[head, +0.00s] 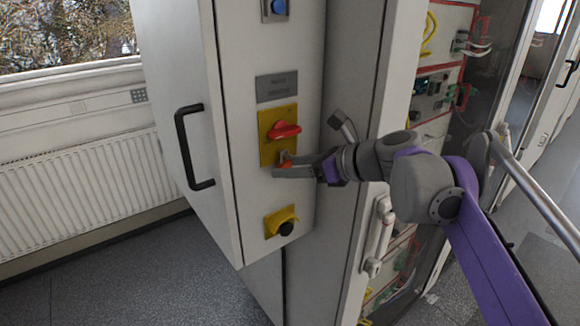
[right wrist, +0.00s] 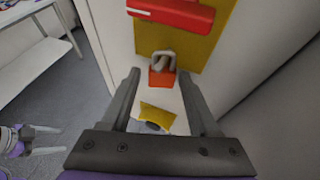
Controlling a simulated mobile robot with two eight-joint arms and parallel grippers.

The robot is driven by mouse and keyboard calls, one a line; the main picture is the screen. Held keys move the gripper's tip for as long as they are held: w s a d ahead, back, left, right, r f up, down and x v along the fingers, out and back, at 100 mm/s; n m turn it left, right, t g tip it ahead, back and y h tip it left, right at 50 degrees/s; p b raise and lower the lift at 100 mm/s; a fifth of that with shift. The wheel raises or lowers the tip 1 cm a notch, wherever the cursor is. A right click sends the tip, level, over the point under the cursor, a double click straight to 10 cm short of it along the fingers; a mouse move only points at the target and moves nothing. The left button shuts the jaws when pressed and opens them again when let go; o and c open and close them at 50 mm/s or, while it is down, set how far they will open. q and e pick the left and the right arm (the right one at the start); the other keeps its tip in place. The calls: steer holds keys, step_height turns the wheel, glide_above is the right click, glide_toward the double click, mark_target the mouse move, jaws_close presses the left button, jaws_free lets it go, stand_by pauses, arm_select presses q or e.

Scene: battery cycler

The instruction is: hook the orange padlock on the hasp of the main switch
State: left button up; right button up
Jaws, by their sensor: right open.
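The orange padlock (head: 286,164) is at the lower edge of the main switch's yellow plate (head: 266,150), below the red switch handle (head: 284,130). In the right wrist view the padlock (right wrist: 161,78) is upright, with its grey shackle (right wrist: 162,58) up at the hasp; I cannot make out the hasp apart from the shackle. My right gripper (head: 281,166) is open, with one finger on each side of the padlock and gaps between in the right wrist view. My left gripper (right wrist: 63,141) shows only in the right wrist view, low at the left, fingers apart and empty.
A yellow piece with a black knob (head: 282,222) is on the same panel below. A black door handle (head: 190,147) sticks out at the left. A blue button (head: 279,7) is above. A rack with red-edged units and cables (head: 436,85) stands behind my right arm.

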steer(key=v, duration=1)
steer(key=s+d+f+n+h, duration=0.3)
steer(key=s+f+n, duration=0.4)
steer(key=f, duration=0.6)
steer(key=s+d+f+n+g+h, duration=0.1)
steer(key=s+d+f+n+h, duration=0.2)
steer(key=s+f+n, duration=0.4)
steer(key=s+d+f+n+g+h, duration=0.1)
steer(key=s+d+f+n+h, duration=0.2)
steer(key=s+f+n, duration=0.5)
step_height(320, 180, down, 12)
steer(key=n+h, duration=0.1)
steer(key=n, duration=0.2)
steer(key=shift+r+h, duration=0.2)
steer(key=shift+h, duration=0.2)
steer(key=shift+s+d, duration=0.1)
